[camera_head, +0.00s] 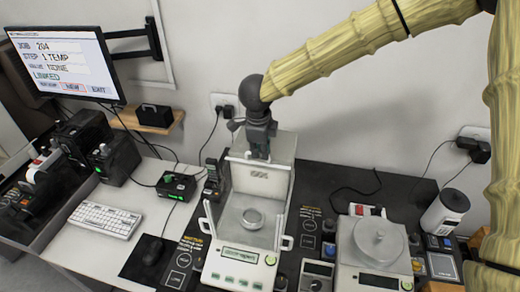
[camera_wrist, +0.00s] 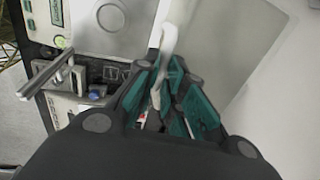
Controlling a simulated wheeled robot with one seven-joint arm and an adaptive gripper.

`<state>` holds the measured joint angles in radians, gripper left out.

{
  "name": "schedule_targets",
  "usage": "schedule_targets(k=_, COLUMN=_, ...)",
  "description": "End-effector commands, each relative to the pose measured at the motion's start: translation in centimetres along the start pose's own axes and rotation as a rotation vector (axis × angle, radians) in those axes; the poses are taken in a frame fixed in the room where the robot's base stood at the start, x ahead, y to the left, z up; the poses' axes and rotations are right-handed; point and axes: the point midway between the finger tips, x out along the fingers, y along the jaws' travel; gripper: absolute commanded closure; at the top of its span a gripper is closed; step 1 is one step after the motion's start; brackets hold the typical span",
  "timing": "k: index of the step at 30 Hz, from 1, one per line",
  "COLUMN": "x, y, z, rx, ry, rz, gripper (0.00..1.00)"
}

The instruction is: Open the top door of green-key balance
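The green-key balance (camera_head: 232,265) stands at the middle of the dark table in the head view. It has a lit green display, green keys and a glass draft shield with a round pan (camera_head: 252,218) inside. My gripper (camera_head: 260,152) points down at the top of the shield. In the wrist view, the fingers of my gripper (camera_wrist: 165,72) are close together with the white top door handle (camera_wrist: 168,42) between them, and they look shut on it. The fingers partly hide the handle. How far the top door is open cannot be told.
A second balance (camera_head: 375,255) stands to the right, with a white cylinder (camera_head: 445,212) beyond it. A black device (camera_head: 214,180) stands close to the left of the shield. A monitor (camera_head: 65,62) and keyboard (camera_head: 105,219) are at the left. The wall is close behind.

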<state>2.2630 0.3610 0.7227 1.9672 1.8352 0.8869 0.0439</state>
Motion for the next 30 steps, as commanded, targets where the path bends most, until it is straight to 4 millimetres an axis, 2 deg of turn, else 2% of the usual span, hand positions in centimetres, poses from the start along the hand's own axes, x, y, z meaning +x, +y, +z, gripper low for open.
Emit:
schedule_targets(k=1, x=0.0, y=0.0, z=0.0, rx=0.0, ry=0.0, rz=0.0, gripper=0.77)
schedule_targets(k=3, x=0.0, y=0.0, z=0.0, rx=0.0, ry=0.0, rz=0.0, gripper=0.68)
schedule_targets(k=11, x=0.0, y=0.0, z=0.1, rx=-0.002, ry=0.0, rz=0.0, gripper=0.68)
schedule_targets(k=16, x=-0.9, y=0.0, z=0.1, rx=-0.001, ry=-0.001, rz=-0.001, gripper=0.68)
schedule_targets(k=20, x=-2.6, y=-0.1, z=0.1, rx=-0.001, ry=-0.002, rz=-0.002, gripper=0.68)
schedule_targets(k=30, x=-8.8, y=-0.1, z=0.1, rx=-0.001, ry=-0.003, rz=-0.001, gripper=0.68)
